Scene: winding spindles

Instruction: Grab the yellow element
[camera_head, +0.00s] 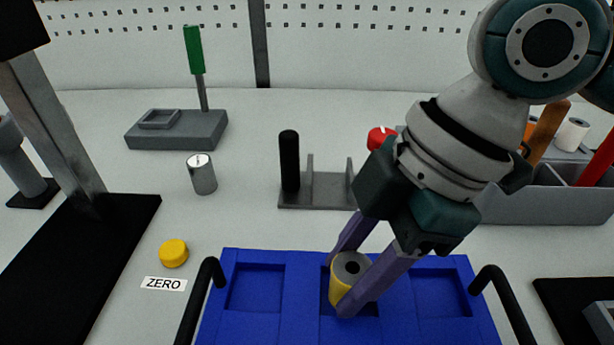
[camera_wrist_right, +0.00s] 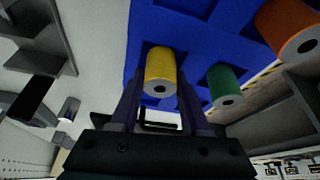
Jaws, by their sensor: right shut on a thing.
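The yellow element (camera_head: 338,287) is an upright cylinder with a grey top and a centre hole, in the middle recess of the blue tray (camera_head: 300,262). My right gripper (camera_head: 345,285) reaches down from the upper right and is shut on the yellow element, one purple finger on each side. The near finger hides part of it. In the right wrist view, the yellow element (camera_wrist_right: 160,66) shows between the fingers (camera_wrist_right: 158,95) against the blue tray. I cannot tell whether it still touches the tray floor. My left gripper is not in view.
In the wrist view, a green cylinder (camera_wrist_right: 222,82) and an orange cylinder (camera_wrist_right: 290,28) stand nearby. Black handles (camera_head: 202,290) rise at both tray sides. A yellow button (camera_head: 174,253) sits by the ZERO label. A grey bin (camera_head: 540,203) stands right; a grey fixture (camera_head: 325,190) is behind the tray.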

